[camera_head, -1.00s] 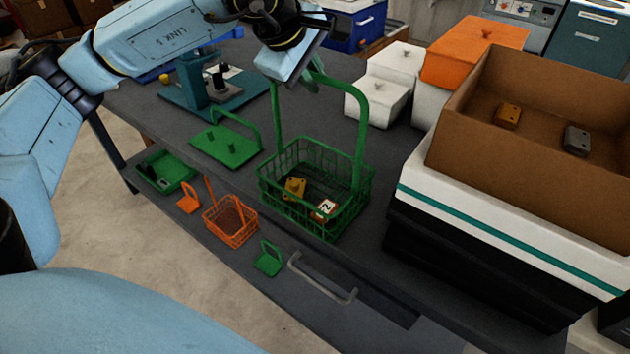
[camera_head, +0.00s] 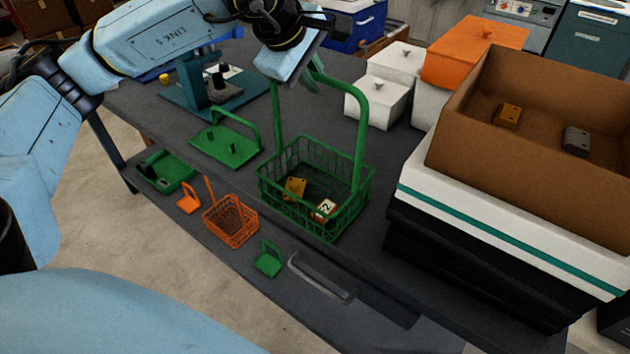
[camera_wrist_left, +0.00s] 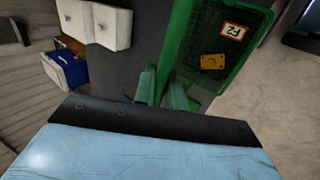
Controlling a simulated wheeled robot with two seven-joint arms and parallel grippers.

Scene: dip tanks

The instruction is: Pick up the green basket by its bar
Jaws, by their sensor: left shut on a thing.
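The green basket (camera_head: 345,218) is a wire basket with a tall green handle (camera_head: 361,130) arching over it. It holds a yellow block (camera_head: 295,187) and a block with a white label (camera_head: 325,209). My left gripper (camera_head: 312,80) is at the top of the handle and is shut on its bar. In the left wrist view the green fingers (camera_wrist_left: 163,92) are at the bar, and the basket (camera_wrist_left: 225,85) with both blocks shows beyond it. The basket looks upright, at or just above the table; I cannot tell whether its base touches. My right gripper is not in view.
A small orange basket (camera_head: 229,222) and a flat green lid with a handle (camera_head: 226,147) are left of the green basket. A brown bin (camera_head: 465,150) on a stacked white case (camera_head: 500,236) stands close on the right. White boxes (camera_head: 378,101) are behind.

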